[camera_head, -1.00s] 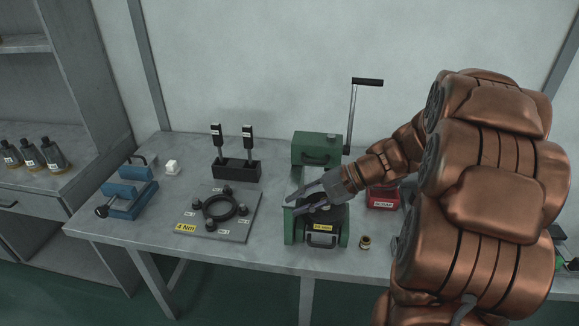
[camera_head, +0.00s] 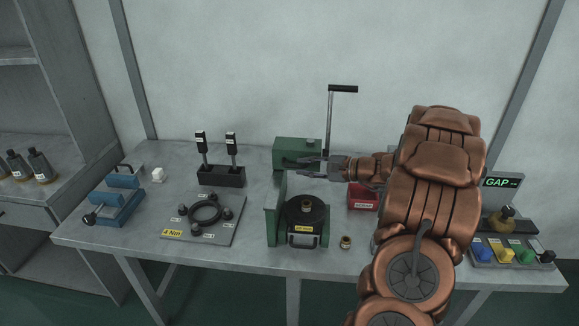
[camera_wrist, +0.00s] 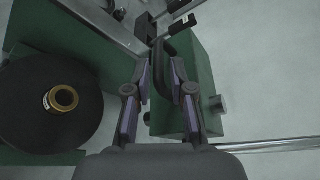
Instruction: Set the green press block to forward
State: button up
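The green press block (camera_head: 297,151) sits at the back top of the green press, with a dark handle on its front. My gripper (camera_head: 298,168) is in front of this block, pointing left, with its fingers apart. In the wrist view the block (camera_wrist: 192,95) lies under the right finger. Its black handle (camera_wrist: 164,72) shows between the two open fingertips (camera_wrist: 160,72); I cannot tell whether they touch it. A brass ring (camera_head: 307,204) sits on the black disc (camera_head: 318,215) below; both also show in the wrist view.
A crank lever (camera_head: 330,118) rises behind the block, near my gripper. A red bin (camera_head: 362,198) stands right of the press, partly behind my arm. A loose brass piece (camera_head: 346,242) lies at the front. A clamp plate (camera_head: 224,232) lies left.

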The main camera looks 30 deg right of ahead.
aim_at(300, 166)
jog(key=shift+p+x, duration=0.4)
jog(key=shift+x, duration=1.45)
jog(key=shift+c, duration=0.2)
grip_shut()
